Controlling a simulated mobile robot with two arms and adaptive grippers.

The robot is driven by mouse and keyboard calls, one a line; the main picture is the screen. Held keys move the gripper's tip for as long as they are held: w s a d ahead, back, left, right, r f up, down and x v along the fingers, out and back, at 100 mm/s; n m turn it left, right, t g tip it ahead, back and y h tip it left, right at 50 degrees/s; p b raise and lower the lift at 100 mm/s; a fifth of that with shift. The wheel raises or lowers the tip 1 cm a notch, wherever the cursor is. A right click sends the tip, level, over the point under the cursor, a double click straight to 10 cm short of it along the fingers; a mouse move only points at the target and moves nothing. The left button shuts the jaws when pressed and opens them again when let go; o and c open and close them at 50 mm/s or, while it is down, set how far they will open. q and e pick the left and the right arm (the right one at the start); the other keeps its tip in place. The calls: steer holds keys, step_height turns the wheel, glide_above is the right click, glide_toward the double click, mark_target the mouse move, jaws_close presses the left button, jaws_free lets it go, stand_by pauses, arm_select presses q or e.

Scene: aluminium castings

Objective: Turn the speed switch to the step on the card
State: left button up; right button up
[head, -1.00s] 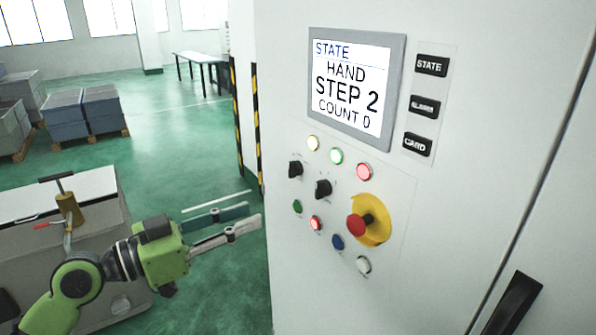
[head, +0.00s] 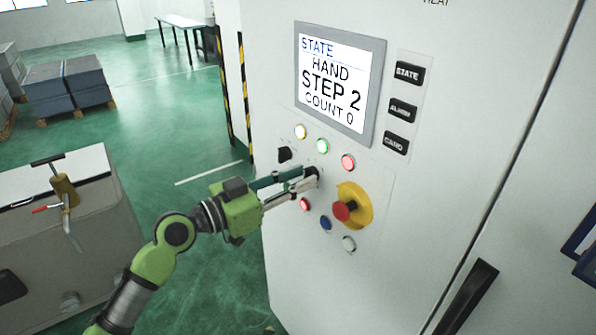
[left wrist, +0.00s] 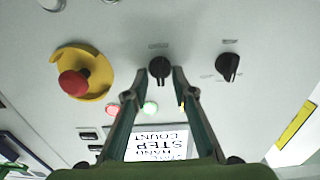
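The cabinet panel has two black rotary switches; their labels are too small to read. My left gripper (head: 303,181) is at the right-hand switch (head: 312,172), which it partly covers. In the left wrist view, that switch (left wrist: 159,68) sits between the two fingertips, with a small gap on each side, so the gripper looks open around it. The other switch (head: 284,154) is up and left; it also shows in the left wrist view (left wrist: 228,66). The screen (head: 334,85) reads STATE, HAND, STEP 2, COUNT 0. No separate card is recognisable. My right gripper is out of view.
A red mushroom button (head: 342,211) on a yellow plate sits right of and below the gripper. Lit lamps (head: 322,146) lie above it. STATE, ALARM and CARD keys (head: 396,143) are right of the screen. A grey bench (head: 60,235) stands at left.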

arm_select(q)
steer(key=shift+w+d, duration=0.1)
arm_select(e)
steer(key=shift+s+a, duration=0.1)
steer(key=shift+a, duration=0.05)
arm_select(q)
jaws_close()
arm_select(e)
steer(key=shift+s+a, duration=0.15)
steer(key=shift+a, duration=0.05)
arm_select(q)
steer(key=shift+n, duration=0.4)
steer(key=n, duration=0.2)
steer(key=shift+n, duration=0.4)
steer(key=n, duration=0.5)
steer(key=shift+w+p, duration=0.1)
steer(key=shift+p, duration=0.3)
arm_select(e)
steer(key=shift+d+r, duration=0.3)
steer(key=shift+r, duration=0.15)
arm_select(q)
steer(key=shift+n, duration=0.3)
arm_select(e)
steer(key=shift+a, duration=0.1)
arm_select(q)
jaws_free()
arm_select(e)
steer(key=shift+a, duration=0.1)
